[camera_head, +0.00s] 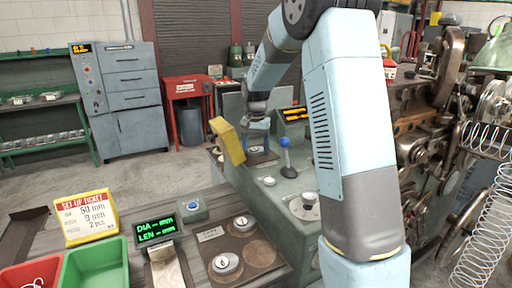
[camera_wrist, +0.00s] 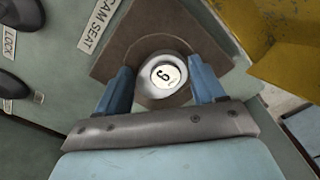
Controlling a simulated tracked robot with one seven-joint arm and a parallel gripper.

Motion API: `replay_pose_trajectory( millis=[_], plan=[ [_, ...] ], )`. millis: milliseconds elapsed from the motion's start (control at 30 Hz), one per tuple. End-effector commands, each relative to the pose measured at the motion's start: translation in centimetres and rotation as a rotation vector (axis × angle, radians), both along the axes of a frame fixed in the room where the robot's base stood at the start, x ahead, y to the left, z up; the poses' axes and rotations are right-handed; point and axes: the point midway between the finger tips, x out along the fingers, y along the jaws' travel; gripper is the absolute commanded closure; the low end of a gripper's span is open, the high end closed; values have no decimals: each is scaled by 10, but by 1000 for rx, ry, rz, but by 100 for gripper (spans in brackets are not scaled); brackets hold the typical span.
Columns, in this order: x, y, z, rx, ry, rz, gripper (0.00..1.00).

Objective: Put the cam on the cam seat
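The cam (camera_wrist: 163,97) is a round grey metal piece with a white disc bearing a single digit, a 6 or a 9. In the wrist view it sits between the two blue fingers of my gripper (camera_wrist: 162,82), which press close on its left and right sides. The cam seat (camera_wrist: 118,52) is a brown square plate beneath it, beside the "CAM SEAT" label. In the head view my gripper (camera_head: 257,138) points down at the seat on the grey-green machine, and the cam is hardly visible.
A yellow guard (camera_head: 228,141) stands close to my gripper, and a blue-knobbed lever (camera_head: 286,158) is to its right. Two other cams (camera_head: 226,263) (camera_head: 241,222) lie on a board beside bare round spots. A set-up ticket (camera_head: 87,217) reads 50 mm, 9 mm, 2 pcs.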

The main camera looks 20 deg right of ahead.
Motion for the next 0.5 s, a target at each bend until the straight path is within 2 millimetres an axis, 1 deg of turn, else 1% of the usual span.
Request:
replay_pose_trajectory(
  millis=[33, 167, 200, 400, 500],
  plan=[
    [0, 0, 0, 0, 0, 0, 26],
    [0, 0, 0, 0, 0, 0, 14],
    [0, 0, 0, 0, 0, 0, 12],
    [0, -2, 1, 0, 0, -2, 12],
    [0, -2, 4, 0, -1, -2, 12]
  ],
)
